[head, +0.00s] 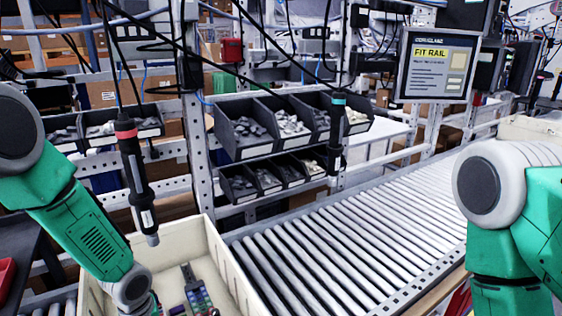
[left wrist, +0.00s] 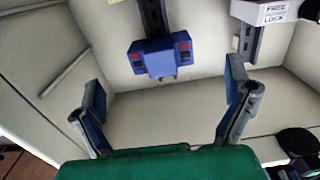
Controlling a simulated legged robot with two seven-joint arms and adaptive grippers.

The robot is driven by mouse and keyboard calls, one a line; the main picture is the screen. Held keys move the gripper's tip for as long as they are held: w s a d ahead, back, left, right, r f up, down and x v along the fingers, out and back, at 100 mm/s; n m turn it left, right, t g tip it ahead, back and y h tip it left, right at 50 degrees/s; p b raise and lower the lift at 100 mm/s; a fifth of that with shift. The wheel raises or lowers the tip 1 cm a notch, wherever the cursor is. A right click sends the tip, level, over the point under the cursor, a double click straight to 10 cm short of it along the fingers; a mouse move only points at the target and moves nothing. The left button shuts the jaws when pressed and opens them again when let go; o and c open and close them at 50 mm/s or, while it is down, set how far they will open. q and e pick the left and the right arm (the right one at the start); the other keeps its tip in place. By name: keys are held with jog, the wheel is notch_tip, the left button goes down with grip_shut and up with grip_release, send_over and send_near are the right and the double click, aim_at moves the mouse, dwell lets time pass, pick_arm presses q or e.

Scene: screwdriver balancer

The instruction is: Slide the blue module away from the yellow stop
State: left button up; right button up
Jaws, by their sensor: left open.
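In the left wrist view, the blue module (left wrist: 160,58) with red marks sits at the near end of a dark rail (left wrist: 153,16) inside a cream tote (left wrist: 200,130). My left gripper (left wrist: 167,105) is open and empty, its two fingers spread wide with the module ahead of and between them, apart from it. In the head view a dark rail with small coloured parts (head: 197,294) shows in the tote by my left wrist; the gripper itself is cut off at the bottom edge. My right gripper is out of view.
A white block marked FREE and LOCK (left wrist: 265,12) sits on a second dark rail (left wrist: 250,45) to the right. Tote walls surround the work. Two hanging screwdrivers (head: 137,180) (head: 336,135), a roller conveyor (head: 340,225) and parts bins (head: 245,128) stand beyond.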

pick_arm(q)
notch_tip(320, 180, up, 4)
jog(key=shift+w+r+p, duration=0.1)
jog(key=shift+p, duration=0.7)
jog(key=shift+w+a+r, duration=0.1)
jog(key=shift+a+r, duration=0.05)
jog(key=shift+r, duration=2.15)
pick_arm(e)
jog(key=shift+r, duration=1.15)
pick_arm(q)
jog(key=shift+f, duration=0.1)
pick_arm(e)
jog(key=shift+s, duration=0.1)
